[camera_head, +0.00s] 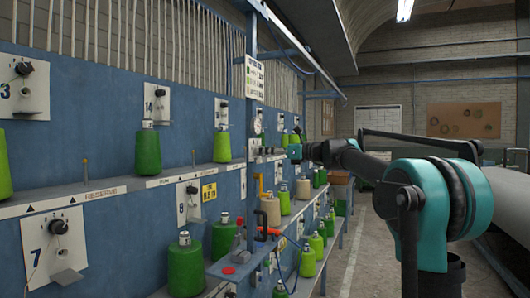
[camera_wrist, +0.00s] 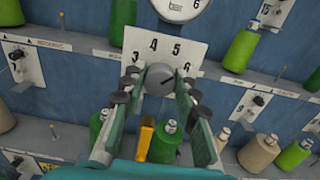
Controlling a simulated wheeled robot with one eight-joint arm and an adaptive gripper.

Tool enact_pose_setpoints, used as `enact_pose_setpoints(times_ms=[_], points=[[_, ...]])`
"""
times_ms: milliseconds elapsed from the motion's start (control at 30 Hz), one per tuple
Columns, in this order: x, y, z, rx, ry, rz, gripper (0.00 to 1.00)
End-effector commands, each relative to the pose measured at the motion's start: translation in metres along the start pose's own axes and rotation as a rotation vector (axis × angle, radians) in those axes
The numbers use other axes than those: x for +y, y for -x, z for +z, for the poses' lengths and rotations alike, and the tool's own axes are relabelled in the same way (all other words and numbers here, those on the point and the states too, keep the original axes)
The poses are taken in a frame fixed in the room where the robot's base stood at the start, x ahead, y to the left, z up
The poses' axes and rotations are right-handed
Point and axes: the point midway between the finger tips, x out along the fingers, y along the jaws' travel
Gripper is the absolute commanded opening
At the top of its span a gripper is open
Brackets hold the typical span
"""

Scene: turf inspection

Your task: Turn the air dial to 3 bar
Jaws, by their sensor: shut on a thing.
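The air dial (camera_wrist: 160,77) is a round grey knob on a white plate (camera_wrist: 137,36) marked 3, 4, 5 and 6. A dark mark shows on the knob's lower right, but I cannot tell which number it is set to. My gripper (camera_wrist: 157,81) is shut on the knob, with one finger on each side, in the wrist view. In the head view my gripper (camera_head: 291,151) reaches the blue wall from the right, and the knob is too small to make out there. A round gauge (camera_wrist: 183,7) sits just above the plate, cut by the top edge, with its needle out of view.
Green yarn cones (camera_head: 148,152) stand on ledges along the blue wall (camera_head: 105,100). A yellow handle (camera_wrist: 145,138) and another green cone (camera_wrist: 165,142) are close below my fingers. White numbered plates with dark knobs line the wall. The aisle floor (camera_head: 372,235) is clear.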

Motion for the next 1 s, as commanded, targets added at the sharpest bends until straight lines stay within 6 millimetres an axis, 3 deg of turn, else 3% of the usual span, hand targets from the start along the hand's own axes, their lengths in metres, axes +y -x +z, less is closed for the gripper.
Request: enact_pose_setpoints(times_ms=[467, 1000], points=[[0.0004, 0.0002, 0.0, 0.0, 0.106, 0.0, 0.01], [0.002, 0.0002, -0.0007, 0.0, 0.584, 0.0, 0.01]])
